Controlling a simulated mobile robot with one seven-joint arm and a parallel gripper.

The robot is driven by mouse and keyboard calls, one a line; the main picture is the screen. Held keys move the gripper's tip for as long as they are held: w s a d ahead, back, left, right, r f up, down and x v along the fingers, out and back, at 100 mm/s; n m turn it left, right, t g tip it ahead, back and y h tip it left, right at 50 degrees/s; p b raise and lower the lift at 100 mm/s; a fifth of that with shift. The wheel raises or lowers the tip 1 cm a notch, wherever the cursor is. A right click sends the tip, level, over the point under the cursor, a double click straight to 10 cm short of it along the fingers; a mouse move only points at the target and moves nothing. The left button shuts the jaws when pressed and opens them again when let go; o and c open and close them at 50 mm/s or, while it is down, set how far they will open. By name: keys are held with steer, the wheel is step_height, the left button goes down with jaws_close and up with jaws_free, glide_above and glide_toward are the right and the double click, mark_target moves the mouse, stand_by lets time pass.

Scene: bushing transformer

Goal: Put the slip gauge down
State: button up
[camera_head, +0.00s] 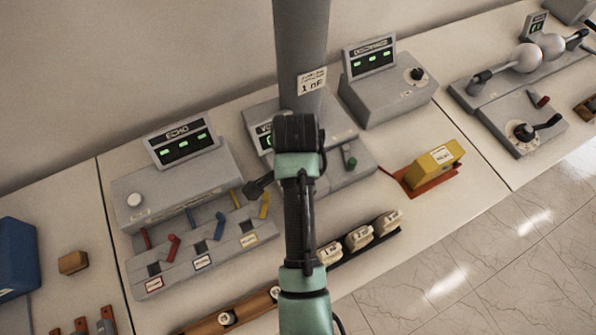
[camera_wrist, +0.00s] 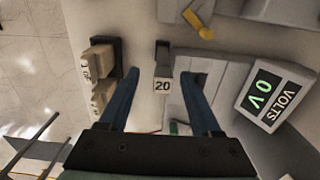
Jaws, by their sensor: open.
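A small dark grey block with a pale label reading "20" (camera_wrist: 162,52), which looks like the slip gauge, shows in the wrist view. It stands on or just above the pale bench surface; I cannot tell which. My gripper (camera_wrist: 160,73) is open, its two blue fingers on either side of the block with visible gaps to both. In the head view my arm hides the block and the fingers.
A grey box with a "0 V" VOLTS display (camera_wrist: 273,95) is at the right in the wrist view. Cream labelled blocks (camera_wrist: 97,68) stand at the left. In the head view, an ECHO console (camera_head: 180,175) is left of my arm and a yellow block (camera_head: 434,166) is right.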

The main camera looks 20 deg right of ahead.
steer(key=shift+w+d+f+p, duration=0.15)
steer(key=shift+f+p, duration=0.15)
steer(key=shift+f, duration=0.7)
steer(key=shift+s+d+f+p, duration=0.1)
steer(key=shift+f+p, duration=0.2)
steer(key=shift+f, duration=0.75)
steer(key=shift+w+d+f+p, duration=0.15)
steer(key=shift+f+p, duration=0.15)
steer(key=shift+f, duration=0.7)
jaws_close()
